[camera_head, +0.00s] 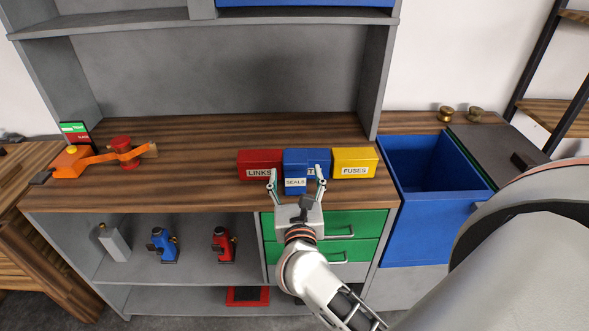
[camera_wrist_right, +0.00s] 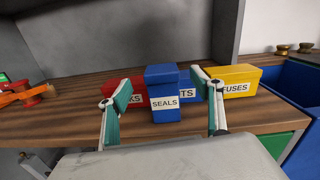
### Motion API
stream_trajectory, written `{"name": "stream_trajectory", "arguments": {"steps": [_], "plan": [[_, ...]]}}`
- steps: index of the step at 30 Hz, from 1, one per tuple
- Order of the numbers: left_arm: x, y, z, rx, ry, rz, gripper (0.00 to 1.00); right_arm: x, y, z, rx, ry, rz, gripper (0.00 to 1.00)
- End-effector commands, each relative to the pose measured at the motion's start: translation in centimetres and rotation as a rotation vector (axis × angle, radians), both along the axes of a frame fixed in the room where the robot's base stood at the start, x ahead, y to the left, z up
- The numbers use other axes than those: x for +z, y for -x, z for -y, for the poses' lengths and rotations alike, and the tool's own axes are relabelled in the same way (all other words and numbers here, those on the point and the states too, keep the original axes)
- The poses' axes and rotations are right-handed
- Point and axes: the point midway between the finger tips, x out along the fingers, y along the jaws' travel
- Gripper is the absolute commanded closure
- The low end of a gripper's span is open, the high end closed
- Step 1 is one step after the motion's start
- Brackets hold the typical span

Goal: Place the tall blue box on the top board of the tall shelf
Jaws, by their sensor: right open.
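The tall blue box (camera_head: 294,165), labelled SEALS, stands upright near the front edge of the wooden worktop (camera_head: 200,160). It also shows in the middle of the right wrist view (camera_wrist_right: 162,82). My right gripper (camera_head: 296,182) is open, with one finger toward each side of the tall blue box. In the right wrist view the open fingers (camera_wrist_right: 163,92) are nearer the camera, with gaps beside the box; I cannot tell whether the tips reach past its front face. A black-framed rack with wooden boards (camera_head: 560,113) shows in part at the right; its top is out of view. My left gripper is not in view.
A red LINKS box (camera_head: 258,160) and a yellow FUSES box (camera_head: 355,161) flank the tall box. Another blue box (camera_head: 320,158) is partly hidden behind it. A blue bin (camera_head: 430,215) is at right. An orange device (camera_head: 72,160) stands at left. The worktop's middle is clear.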

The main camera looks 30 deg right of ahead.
Motion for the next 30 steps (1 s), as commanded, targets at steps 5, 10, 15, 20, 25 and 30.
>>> {"name": "stream_trajectory", "arguments": {"steps": [5,10,15,20,25,30], "plan": [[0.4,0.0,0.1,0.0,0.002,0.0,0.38,-0.3,-1.0,0.6,-0.009,-0.098,0.009,0.35],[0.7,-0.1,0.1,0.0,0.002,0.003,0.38,-0.3,-2.5,1.5,-0.01,-0.097,0.009,0.35],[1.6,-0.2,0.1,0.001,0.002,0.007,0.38,0.0,-4.3,2.5,-0.009,-0.093,0.009,0.35],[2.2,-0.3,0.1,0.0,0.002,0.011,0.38,0.0,-6.1,3.7,-0.01,-0.093,0.007,0.35],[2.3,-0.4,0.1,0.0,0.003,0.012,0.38,-0.1,-6.9,4.1,-0.008,-0.093,0.007,0.35],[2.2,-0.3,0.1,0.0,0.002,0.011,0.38,-0.1,-6.9,4.1,-0.009,-0.093,0.007,0.35]]}}
